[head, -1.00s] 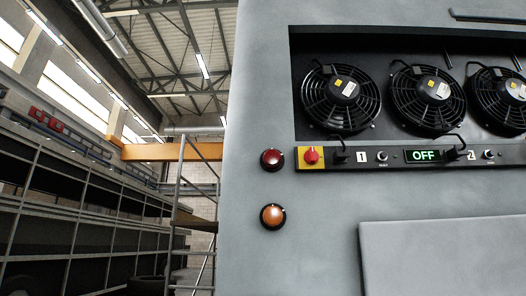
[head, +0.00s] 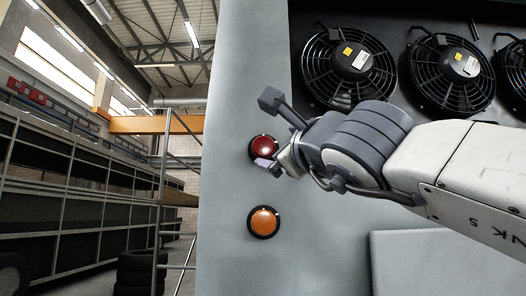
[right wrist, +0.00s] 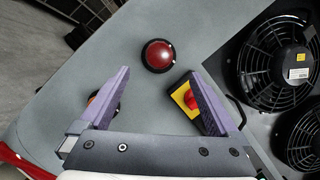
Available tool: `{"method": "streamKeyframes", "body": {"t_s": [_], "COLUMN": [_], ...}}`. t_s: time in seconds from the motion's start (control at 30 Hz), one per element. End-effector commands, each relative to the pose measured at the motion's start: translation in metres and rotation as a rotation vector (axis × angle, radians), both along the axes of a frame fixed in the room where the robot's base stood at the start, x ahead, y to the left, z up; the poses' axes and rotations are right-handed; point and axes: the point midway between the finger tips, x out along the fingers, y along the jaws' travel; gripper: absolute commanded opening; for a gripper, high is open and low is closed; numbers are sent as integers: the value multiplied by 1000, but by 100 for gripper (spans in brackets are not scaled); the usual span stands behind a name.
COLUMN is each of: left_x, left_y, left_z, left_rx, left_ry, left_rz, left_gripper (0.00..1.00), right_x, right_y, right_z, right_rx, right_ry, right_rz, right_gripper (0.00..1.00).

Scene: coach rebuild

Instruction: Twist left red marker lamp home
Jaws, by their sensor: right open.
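The left red marker lamp (head: 260,146) is a red dome in a black ring on the grey coach panel, above an orange lamp (head: 263,222). My right gripper (head: 270,160) comes in from the right, its fingertips at the lamp's lower right edge in the head view. In the right wrist view the gripper (right wrist: 158,74) is open and empty. The whole red lamp (right wrist: 160,55) shows just beyond the fingertips, centred between them. I cannot tell whether a finger touches it. My left gripper is in neither view.
In the right wrist view a red knob on a yellow plate (right wrist: 181,95) is partly behind the right finger. Black fans (head: 348,66) sit in a recess at the upper right.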

Motion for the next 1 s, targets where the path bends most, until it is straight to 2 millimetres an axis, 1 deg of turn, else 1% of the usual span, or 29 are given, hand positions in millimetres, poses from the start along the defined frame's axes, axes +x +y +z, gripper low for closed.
{"method": "streamKeyframes", "body": {"t_s": [0.03, 0.27, 0.3, 0.4, 0.5, 0.6, 0.8, 1.0], "left_x": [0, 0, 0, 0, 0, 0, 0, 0], "left_y": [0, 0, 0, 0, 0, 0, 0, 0], "left_z": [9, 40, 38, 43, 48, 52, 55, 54], "left_rx": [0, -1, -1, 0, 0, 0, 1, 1], "left_ry": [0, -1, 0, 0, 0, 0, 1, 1], "left_rz": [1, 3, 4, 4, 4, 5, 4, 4], "left_gripper": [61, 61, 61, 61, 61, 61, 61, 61], "right_x": [4, 24, 34, 54, 70, 81, 93, 93], "right_y": [0, 7, 10, 16, 21, 25, 29, 30], "right_z": [5, 11, 10, 16, 20, 24, 26, 26], "right_rx": [-3, -10, -9, -7, -7, -6, -6, -6], "right_ry": [2, 5, 4, 3, 3, 2, 1, 1], "right_rz": [-4, 2, 0, 2, 2, 4, 6, 6], "right_gripper": [97, 97, 97, 97, 97, 97, 97, 97]}}
